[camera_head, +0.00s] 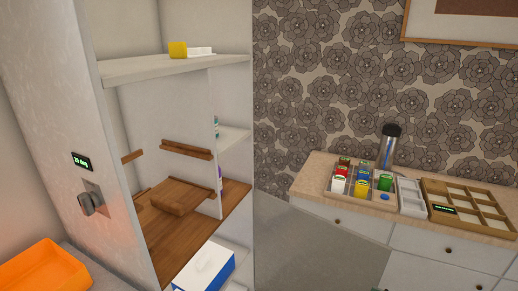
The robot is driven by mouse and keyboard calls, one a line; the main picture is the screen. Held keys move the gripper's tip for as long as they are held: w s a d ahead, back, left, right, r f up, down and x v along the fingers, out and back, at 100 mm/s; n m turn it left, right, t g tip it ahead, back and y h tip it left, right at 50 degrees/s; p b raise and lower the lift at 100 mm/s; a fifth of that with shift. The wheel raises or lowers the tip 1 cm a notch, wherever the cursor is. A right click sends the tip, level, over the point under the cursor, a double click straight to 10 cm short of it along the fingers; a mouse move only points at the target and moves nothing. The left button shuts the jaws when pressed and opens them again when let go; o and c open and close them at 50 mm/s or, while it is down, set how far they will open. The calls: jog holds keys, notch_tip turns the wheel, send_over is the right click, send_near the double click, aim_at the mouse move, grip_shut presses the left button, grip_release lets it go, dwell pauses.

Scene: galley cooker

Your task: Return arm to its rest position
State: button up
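No part of my arm or gripper shows in the camera_head view. I cannot see whether the gripper is open or shut, or where it is. The task names no object other than the arm.
A tall pale cabinet (120,140) with wooden shelves, a knob (90,203) and a small green display (82,161) stands at left. An orange bin (42,270) is at lower left, a blue-and-white box (205,268) below the shelves. The right counter holds jars (362,188), trays and a flask (389,146).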

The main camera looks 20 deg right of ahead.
jog(key=w+a+f+t+h, duration=0.1)
jog(key=a+f+t, duration=0.1)
jog(key=a, duration=0.6)
jog(key=a+f+t+h, duration=0.1)
jog(key=a+f+t, duration=0.1)
jog(key=a, duration=0.5)
jog(key=s+a+r+m+t+h, duration=0.1)
jog(key=s+a+m+h, duration=0.2)
jog(key=a, duration=0.4)
jog(key=s+a+r+m+t+h, duration=0.1)
jog(key=s+a+t+h, duration=0.1)
jog(key=s+a, duration=0.35)
jog(key=s+a+r+m+g+h, duration=0.1)
jog(key=s+a+r+g, duration=0.1)
jog(key=s+r, duration=0.4)
jog(key=s+a+r+m+g+h, duration=0.2)
jog(key=s+a+r, duration=0.2)
jog(key=s, duration=0.9)
jog(key=s+a+r+m+g+h, duration=0.1)
jog(key=s+a+r+g, duration=0.1)
jog(key=s+r, duration=0.7)
jog(key=shift+s+a+r+m+h, duration=0.15)
jog(key=shift+s+a+m+h, duration=0.2)
jog(key=shift+a, duration=0.4)
